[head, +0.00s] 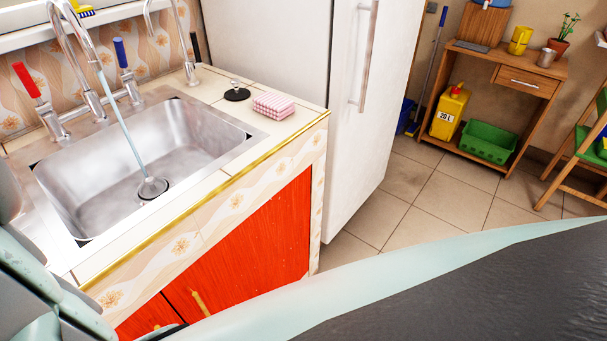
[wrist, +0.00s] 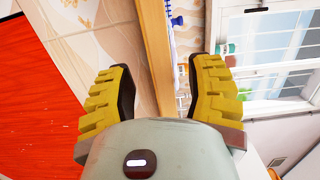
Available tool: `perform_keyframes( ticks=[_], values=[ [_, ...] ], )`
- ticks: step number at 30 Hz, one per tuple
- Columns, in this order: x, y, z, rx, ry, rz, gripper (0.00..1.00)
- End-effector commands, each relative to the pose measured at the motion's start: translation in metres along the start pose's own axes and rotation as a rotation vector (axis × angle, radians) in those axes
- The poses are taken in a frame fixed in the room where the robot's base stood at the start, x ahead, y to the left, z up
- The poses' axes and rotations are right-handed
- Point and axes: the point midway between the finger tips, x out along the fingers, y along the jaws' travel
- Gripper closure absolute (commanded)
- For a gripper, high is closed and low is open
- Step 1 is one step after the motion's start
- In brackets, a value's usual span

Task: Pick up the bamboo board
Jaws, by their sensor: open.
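A brown wooden board (head: 484,23) stands upright on the wooden desk (head: 460,47) at the upper right of the head view. It may be the bamboo board, but I cannot be sure at this size. The gripper is not visible in the head view.
A sink counter (head: 292,121) holds a steel sink, taps and a pink checked sponge (head: 273,105). A white fridge (head: 350,110) stands beyond it. A yellow canister (head: 449,113) and a green crate (head: 489,143) sit under the desk. Tiled floor (head: 410,205) is open between.

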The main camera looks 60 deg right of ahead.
Motion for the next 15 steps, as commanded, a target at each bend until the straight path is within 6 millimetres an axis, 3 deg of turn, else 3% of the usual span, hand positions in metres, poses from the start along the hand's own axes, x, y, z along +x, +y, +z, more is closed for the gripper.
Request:
perform_keyframes(
  ticks=[7,15],
  values=[
    [0.039,-0.004,-0.002,-0.001,0.007,-0.004,0.47],
    [0.044,-0.003,-0.002,-0.001,0.006,-0.001,0.47]
  ],
)
